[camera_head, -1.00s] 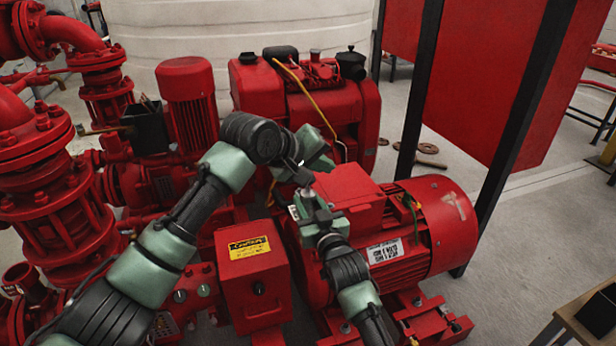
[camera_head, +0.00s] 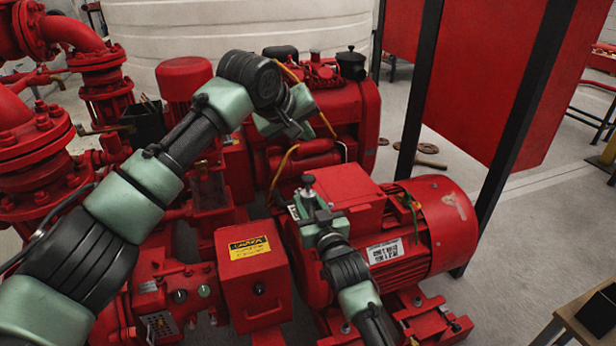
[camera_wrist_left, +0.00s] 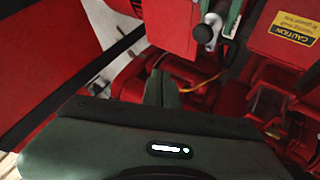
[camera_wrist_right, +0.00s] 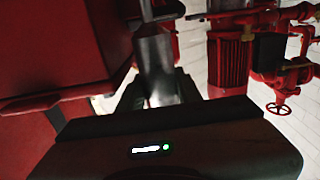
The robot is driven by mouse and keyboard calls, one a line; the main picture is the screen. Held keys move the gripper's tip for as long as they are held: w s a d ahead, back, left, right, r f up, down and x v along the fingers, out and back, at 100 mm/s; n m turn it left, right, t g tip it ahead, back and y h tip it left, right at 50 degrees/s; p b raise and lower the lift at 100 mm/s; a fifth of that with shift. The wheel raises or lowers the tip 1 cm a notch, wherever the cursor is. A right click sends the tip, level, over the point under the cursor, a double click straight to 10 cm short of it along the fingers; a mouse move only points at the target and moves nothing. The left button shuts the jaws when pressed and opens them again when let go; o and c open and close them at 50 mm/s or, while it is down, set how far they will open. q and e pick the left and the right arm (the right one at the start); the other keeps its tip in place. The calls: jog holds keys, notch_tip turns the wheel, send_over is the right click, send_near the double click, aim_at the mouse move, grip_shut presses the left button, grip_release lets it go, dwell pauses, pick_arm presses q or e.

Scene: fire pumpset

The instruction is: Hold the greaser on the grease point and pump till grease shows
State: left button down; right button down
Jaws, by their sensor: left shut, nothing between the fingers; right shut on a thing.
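The greaser (camera_head: 309,191), a grey metal cylinder with a dark knob on top, stands roughly upright by the red motor's box. My right gripper (camera_head: 316,207) is shut on it. The greaser (camera_wrist_right: 154,62) also rises between the fingers in the right wrist view. In the left wrist view the greaser's dark knob (camera_wrist_left: 203,33) shows near the top. My left gripper (camera_head: 296,128) is shut and empty, above and apart from the greaser. Its closed fingers (camera_wrist_left: 163,84) point past the greaser. The grease point is hidden, and I cannot tell whether the greaser touches it. I see no grease.
The red motor (camera_head: 440,222) lies right of the greaser. A red box with a yellow caution label (camera_head: 249,247) stands in front, to the left. A red engine (camera_head: 350,105) with a yellow hose stands behind. Black posts (camera_head: 420,90) and a red panel rise at the right.

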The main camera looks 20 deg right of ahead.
aim_at(307, 178)
pick_arm(q)
jog(key=shift+f, duration=3.95)
jog(key=shift+f, duration=0.15)
jog(key=shift+f, duration=0.25)
jog(key=shift+f, duration=1.55)
jog(key=shift+r, duration=1.95)
jog(key=shift+r, duration=0.1)
jog(key=shift+r, duration=2.4)
